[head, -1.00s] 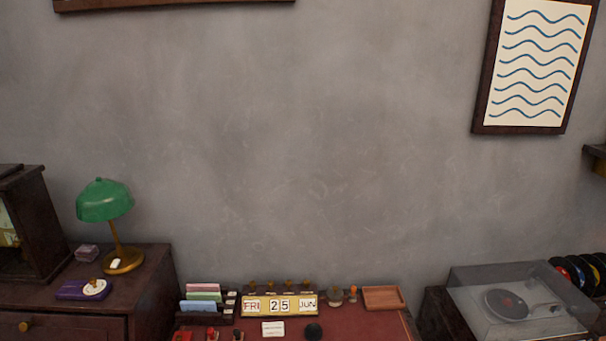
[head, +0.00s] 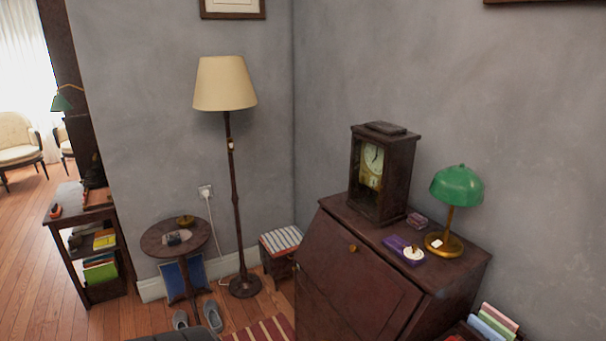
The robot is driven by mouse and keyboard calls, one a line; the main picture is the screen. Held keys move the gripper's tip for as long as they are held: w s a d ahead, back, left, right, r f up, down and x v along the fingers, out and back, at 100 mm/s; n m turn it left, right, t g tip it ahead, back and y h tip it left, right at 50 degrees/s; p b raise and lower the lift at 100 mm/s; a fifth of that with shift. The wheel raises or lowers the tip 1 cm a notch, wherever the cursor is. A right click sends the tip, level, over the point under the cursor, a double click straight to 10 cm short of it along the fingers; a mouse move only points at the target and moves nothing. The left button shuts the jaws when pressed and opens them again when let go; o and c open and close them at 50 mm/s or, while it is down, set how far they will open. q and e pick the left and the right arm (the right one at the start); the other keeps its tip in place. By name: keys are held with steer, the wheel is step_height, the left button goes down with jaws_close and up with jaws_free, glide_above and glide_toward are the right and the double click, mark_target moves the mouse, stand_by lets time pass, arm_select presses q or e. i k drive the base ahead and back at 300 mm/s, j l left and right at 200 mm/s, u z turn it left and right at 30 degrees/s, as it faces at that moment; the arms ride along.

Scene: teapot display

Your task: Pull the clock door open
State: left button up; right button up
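A dark wooden clock (head: 402,178) stands upright on top of a dark wooden bureau (head: 340,264) right of the middle in the head view. Its front faces left, with a pale dial (head: 374,157) and a brassy part below it seen in the front. The clock door seems to lie flat against the case; I cannot make out its handle or hinge. Neither of my grippers is in view.
A floor lamp (head: 225,84) and round side table (head: 155,240) stand left. Bare bureau top lies before the clock.

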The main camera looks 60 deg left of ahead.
mark_target(354, 135)
steer(key=u, duration=1.45)
